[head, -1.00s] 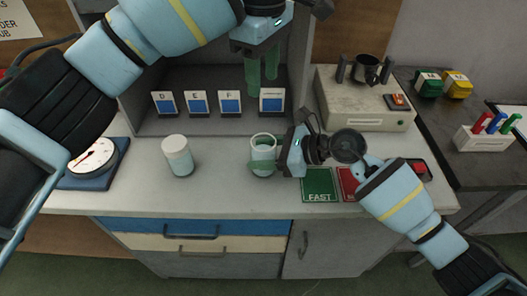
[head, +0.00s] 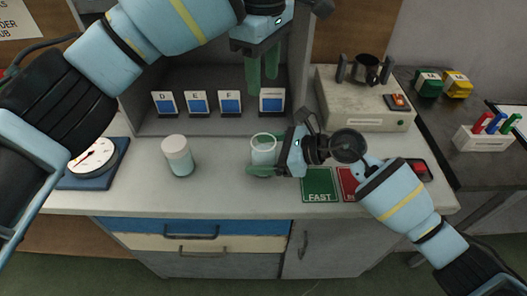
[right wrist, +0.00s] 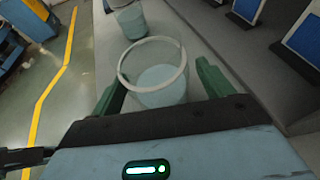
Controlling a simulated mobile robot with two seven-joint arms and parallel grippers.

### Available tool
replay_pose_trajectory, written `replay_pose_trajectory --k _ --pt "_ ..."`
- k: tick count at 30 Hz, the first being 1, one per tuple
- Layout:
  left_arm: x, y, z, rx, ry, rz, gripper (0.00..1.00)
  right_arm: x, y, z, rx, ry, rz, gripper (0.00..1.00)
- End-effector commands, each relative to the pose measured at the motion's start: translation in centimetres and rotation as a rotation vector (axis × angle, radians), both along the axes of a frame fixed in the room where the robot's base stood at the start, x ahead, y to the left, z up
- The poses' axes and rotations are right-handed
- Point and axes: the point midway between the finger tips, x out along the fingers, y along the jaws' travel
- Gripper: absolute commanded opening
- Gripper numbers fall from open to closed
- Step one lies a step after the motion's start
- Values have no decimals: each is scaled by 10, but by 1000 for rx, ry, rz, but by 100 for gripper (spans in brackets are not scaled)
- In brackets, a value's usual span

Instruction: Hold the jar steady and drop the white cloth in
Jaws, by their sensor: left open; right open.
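The clear jar (head: 263,152) stands upright on the counter below the shelf; the right wrist view also shows it (right wrist: 153,88). My right gripper (head: 262,160) is open, with its green fingers on either side of the jar and gaps beside it. Pale material (right wrist: 162,78) lies inside the jar; I cannot tell for sure whether it is the white cloth. No other white cloth shows. My left gripper (head: 263,70) is open and empty, high above the back of the jar, its green fingers pointing down.
A white-topped container (head: 178,154) stands left of the jar. A dial scale (head: 94,160) is further left. Shelf cards (head: 197,103) stand behind. A green FAST card (head: 319,184) lies right of the jar, near a beige box (head: 362,108). The counter's front is clear.

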Motion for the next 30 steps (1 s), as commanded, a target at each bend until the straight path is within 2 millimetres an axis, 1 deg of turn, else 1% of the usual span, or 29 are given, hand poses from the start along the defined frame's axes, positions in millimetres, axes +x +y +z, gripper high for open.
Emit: replay_pose_trajectory --k 4,7,11,15,21,25,30 --pt "0 0 0 0 0 0 45 0 -2 1 0 0 -1 80" --pt "0 0 0 0 0 0 45 -2 -10 4 0 -1 -2 80" --pt "0 0 0 0 0 0 45 -7 -29 11 -2 -1 -2 80" --pt "0 0 0 0 0 0 45 -14 -55 22 -3 -1 -2 80" --pt "0 0 0 0 0 0 45 -23 -86 36 -2 0 -1 80" --pt "0 0 0 0 0 0 45 -26 -100 42 -1 0 -2 80" --pt "0 0 0 0 0 0 45 -29 -107 46 0 0 0 80"
